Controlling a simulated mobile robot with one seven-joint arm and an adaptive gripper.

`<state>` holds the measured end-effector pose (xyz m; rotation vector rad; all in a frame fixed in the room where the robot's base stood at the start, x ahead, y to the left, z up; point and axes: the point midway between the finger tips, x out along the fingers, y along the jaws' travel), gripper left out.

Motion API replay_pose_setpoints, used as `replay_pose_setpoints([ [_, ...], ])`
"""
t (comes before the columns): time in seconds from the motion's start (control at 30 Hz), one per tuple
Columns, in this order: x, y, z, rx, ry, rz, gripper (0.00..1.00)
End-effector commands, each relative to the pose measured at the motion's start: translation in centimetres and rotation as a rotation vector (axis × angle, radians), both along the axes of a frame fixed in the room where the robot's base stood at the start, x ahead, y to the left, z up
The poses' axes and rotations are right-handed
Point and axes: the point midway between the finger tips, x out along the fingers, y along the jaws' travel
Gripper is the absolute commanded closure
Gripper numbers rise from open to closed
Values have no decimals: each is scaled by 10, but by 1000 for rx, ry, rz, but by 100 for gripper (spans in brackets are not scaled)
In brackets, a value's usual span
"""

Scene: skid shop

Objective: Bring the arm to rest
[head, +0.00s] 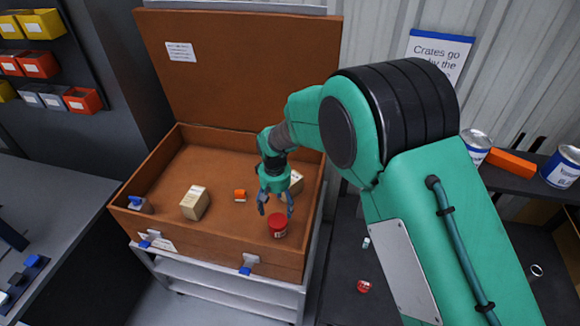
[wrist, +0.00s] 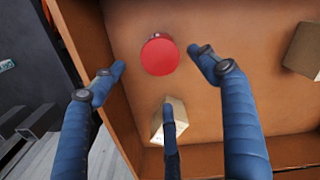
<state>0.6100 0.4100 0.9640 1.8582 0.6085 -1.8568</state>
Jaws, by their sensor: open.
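My green arm reaches from the right over an open brown crate (head: 120,210) in the head view. My gripper (head: 276,206) points down inside the crate, above its right part. Its blue fingers are spread and nothing is between them. In the wrist view my gripper (wrist: 160,85) shows its fingers apart. A red-lidded jar (head: 277,226) stands just in front of the fingers; its round red lid (wrist: 160,55) shows beyond the fingertips in the wrist view, apart from them. A tan box (head: 296,182) is partly hidden behind my gripper.
The crate also holds a cardboard box (head: 195,203), a small orange item (head: 240,195) and a blue-topped item (head: 139,204). Its raised lid (head: 240,70) stands at the back. A dark shelf with cans (head: 561,167) is at right. A grey bench (head: 45,220) is at left.

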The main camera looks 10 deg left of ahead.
Motion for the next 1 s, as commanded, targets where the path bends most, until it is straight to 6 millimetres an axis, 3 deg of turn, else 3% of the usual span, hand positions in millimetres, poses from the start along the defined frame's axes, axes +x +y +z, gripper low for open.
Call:
replay_pose_setpoints([
  [0.37, 2, -10, 14, 8, -9, -15, 26],
  [0.57, 3, -37, 52, 29, -33, -59, 26],
  [1.0, -21, -137, 162, 96, -119, -204, 26],
])
